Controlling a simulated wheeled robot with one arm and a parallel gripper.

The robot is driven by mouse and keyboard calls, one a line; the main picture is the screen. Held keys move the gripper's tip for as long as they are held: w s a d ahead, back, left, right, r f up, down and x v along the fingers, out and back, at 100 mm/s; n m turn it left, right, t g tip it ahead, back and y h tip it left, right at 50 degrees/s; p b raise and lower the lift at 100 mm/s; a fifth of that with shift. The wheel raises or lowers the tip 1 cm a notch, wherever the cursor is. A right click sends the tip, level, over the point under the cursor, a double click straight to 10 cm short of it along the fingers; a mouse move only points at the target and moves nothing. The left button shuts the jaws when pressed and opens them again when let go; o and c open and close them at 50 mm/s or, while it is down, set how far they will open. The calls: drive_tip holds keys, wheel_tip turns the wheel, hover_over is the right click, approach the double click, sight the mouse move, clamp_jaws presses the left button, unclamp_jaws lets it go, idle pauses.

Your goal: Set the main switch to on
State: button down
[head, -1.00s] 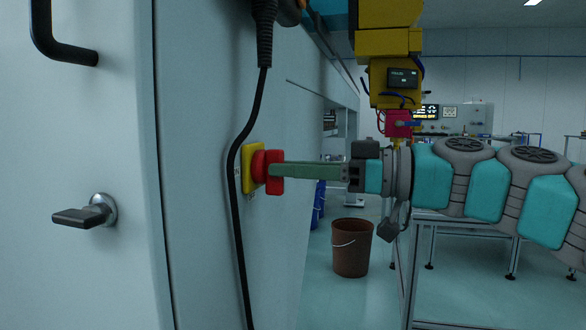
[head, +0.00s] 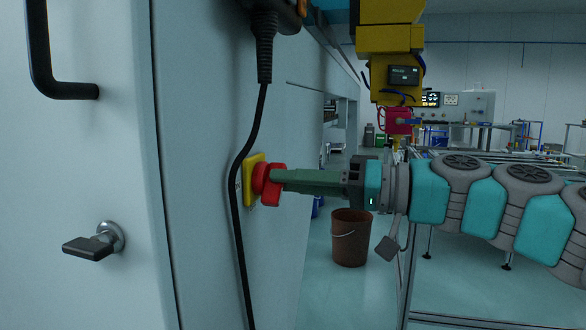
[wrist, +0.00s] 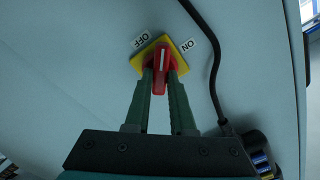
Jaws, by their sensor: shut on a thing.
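The main switch is a red handle (head: 266,184) on a yellow plate (head: 249,181), fixed to the side of the pale cabinet. In the wrist view the red handle (wrist: 162,60) has a white line lying between the OFF label (wrist: 142,39) and the ON label (wrist: 188,46), towards neither one squarely. My gripper (wrist: 162,76) has its two green fingers on either side of the handle and is shut on it. In the head view my gripper (head: 280,180) reaches the handle from the right. The labels are not readable there.
A black cable (head: 243,165) hangs down the cabinet side close to the switch. The cabinet door (head: 80,160) with its handles is at left. A brown bucket (head: 350,240) stands on the floor beyond my arm. A metal-framed table is at right.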

drive_tip(key=shift+m+p, duration=3.2)
drive_tip(key=shift+m, duration=1.7)
drive_tip(key=c, duration=0.8)
unclamp_jaws()
drive_tip(key=shift+o, duration=0.2)
drive_tip(key=shift+d, duration=0.15)
drive_tip(key=b+v, duration=0.1)
drive_tip(key=v, duration=0.6)
drive_tip(key=shift+s+d, duration=0.15)
drive_tip(key=shift+d, duration=0.1)
